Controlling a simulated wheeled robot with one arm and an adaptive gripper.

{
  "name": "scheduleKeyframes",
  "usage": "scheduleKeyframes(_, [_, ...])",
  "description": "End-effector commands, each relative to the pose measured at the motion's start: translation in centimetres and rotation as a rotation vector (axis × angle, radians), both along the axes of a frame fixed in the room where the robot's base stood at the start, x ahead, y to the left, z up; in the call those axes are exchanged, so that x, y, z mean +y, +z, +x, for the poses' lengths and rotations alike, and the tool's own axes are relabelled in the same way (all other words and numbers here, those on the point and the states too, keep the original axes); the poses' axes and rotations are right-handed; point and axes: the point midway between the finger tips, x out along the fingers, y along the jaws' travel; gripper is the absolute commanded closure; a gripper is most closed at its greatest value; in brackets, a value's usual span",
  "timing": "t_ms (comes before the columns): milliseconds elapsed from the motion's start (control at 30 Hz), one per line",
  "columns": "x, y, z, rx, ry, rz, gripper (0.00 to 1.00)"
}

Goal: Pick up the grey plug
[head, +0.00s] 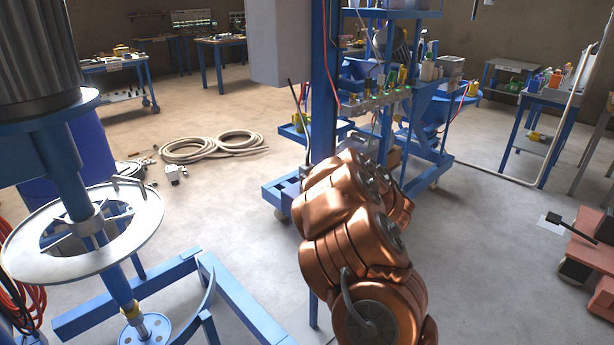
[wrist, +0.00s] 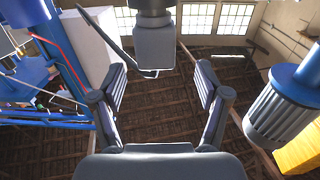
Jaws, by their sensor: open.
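In the wrist view my gripper (wrist: 161,82) is open, its two dark fingers spread wide with nothing touching them. A dark grey block (wrist: 155,46) with a darker base enters from the top, in line with the gap between the fingers; I cannot tell what it is. In the head view small grey-white connector pieces (head: 175,173) lie on the floor beside the coiled hose. They are too small to tell if one is the grey plug. The gripper itself does not show in the head view, where my copper arm blocks the centre.
A mixer with a round metal ring (head: 27,258) and blue base frame (head: 238,300) stands at the left. A blue cart (head: 276,190) stands behind my arm. A salmon-coloured machine (head: 590,248) is at the right. The hose coil (head: 190,152) lies on open floor.

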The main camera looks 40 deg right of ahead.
Motion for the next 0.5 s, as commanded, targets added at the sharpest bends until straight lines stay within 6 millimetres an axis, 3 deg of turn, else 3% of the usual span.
scheduleKeyframes(500, [-0.8,0.2,5.0,-0.001,0.003,0.0,0.25])
